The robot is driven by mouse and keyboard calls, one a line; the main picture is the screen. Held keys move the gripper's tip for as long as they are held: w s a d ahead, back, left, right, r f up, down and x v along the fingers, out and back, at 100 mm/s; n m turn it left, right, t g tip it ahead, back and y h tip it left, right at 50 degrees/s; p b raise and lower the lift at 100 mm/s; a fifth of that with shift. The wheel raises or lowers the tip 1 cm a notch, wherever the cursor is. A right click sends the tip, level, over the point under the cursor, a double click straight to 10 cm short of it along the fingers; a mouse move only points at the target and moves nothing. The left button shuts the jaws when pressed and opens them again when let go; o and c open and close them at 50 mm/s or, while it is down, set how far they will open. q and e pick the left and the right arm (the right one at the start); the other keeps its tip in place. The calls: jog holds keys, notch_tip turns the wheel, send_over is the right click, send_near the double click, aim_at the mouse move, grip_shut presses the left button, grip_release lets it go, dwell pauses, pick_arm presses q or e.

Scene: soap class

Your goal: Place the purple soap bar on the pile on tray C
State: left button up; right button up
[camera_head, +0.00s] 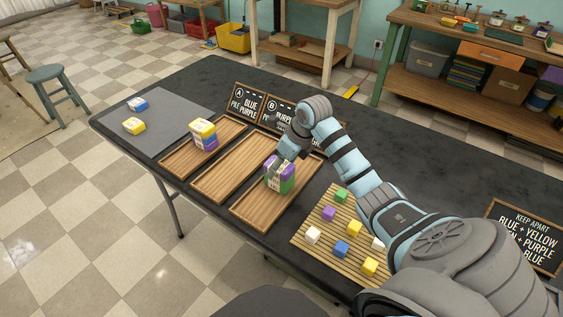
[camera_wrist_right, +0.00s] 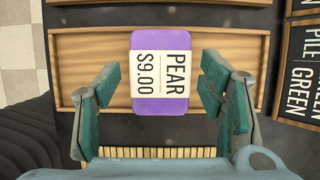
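In the head view, a pile (camera_head: 288,187) with green and purple parts stands on the right-hand wooden tray (camera_head: 247,212), presumably tray C; its tray label is hidden. My right gripper (camera_head: 280,163) is over this pile and covers part of it. In the right wrist view, a purple soap bar (camera_wrist_right: 159,107) with a white "PEAR $9.00" label lies below, over the wooden tray (camera_wrist_right: 85,60). The open fingers of my right gripper (camera_wrist_right: 163,92) are on either side of the bar, with visible gaps. What lies under the bar is hidden there. My left gripper is not in view.
The left tray (camera_head: 172,163) holds a yellow-topped pile (camera_head: 202,133); the middle tray (camera_head: 232,171) is empty. A slatted mat (camera_head: 308,247) with several small cubes is on the right. Signs stand behind the trays. A grey mat (camera_head: 165,112) holds two bars at the left.

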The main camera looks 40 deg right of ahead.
jog(key=shift+r, duration=0.4)
jog(key=p+v, duration=0.2)
jog(key=v, duration=0.9)
jog(key=shift+s+r, duration=0.2)
